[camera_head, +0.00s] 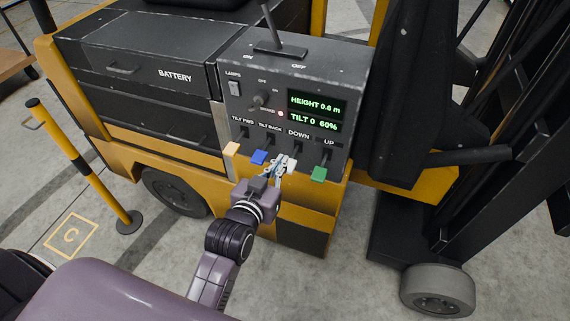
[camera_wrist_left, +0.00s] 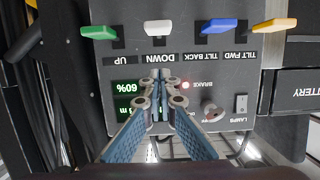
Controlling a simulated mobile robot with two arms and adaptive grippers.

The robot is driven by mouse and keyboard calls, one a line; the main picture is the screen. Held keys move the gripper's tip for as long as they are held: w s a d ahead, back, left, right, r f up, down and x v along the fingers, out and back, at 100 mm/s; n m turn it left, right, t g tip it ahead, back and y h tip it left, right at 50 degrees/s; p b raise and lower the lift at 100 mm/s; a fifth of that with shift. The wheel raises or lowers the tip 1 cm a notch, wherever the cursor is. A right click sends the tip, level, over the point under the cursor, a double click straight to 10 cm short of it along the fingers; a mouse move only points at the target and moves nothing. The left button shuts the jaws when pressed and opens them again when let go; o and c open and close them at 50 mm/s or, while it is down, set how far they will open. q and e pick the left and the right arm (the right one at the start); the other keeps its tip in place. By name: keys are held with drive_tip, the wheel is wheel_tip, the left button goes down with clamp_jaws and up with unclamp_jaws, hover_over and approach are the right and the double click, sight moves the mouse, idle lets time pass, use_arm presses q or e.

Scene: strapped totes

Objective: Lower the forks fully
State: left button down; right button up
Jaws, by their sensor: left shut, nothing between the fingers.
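The control panel (camera_head: 290,95) reads HEIGHT 0.6 m and TILT 0 60%. Its levers are orange for TILT FWD (camera_head: 231,149), blue for TILT BACK (camera_head: 258,157), white for DOWN (camera_head: 294,163) and green for UP (camera_head: 318,174). My left gripper (camera_head: 281,163) is shut and empty, in front of the panel between the blue and white levers. In the left wrist view, upside down, the white lever (camera_wrist_left: 158,27) stands beyond the closed fingertips (camera_wrist_left: 160,78). Contact with it cannot be told. The forks are not visible. My right gripper is out of view.
A yellow and black post (camera_head: 85,165) stands at left. The black mast (camera_head: 500,150) rises at right. Open concrete floor lies in front.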

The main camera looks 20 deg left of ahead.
sight(292, 158)
use_arm(q)
drive_tip(key=shift+w+f+p, duration=0.15)
drive_tip(key=shift+w+f, duration=0.4)
drive_tip(key=shift+f, duration=0.25)
drive_tip(key=shift+w+f+p, duration=0.15)
drive_tip(key=shift+w+f, duration=0.35)
drive_tip(key=shift+f, duration=0.35)
drive_tip(key=shift+w+f+p, duration=0.15)
drive_tip(key=shift+w+f, duration=0.4)
drive_tip(key=shift+f, duration=0.25)
drive_tip(key=shift+d, duration=0.1)
wheel_tip(292, 158, down, 5)
drive_tip(key=t+b, duration=0.4)
drive_tip(key=b, duration=0.9)
drive_tip(key=shift+s+f+t+b, duration=0.1)
drive_tip(key=shift+t+b, duration=0.25)
drive_tip(key=shift+t, duration=0.05)
drive_tip(key=shift+f, duration=0.2)
idle(0.3)
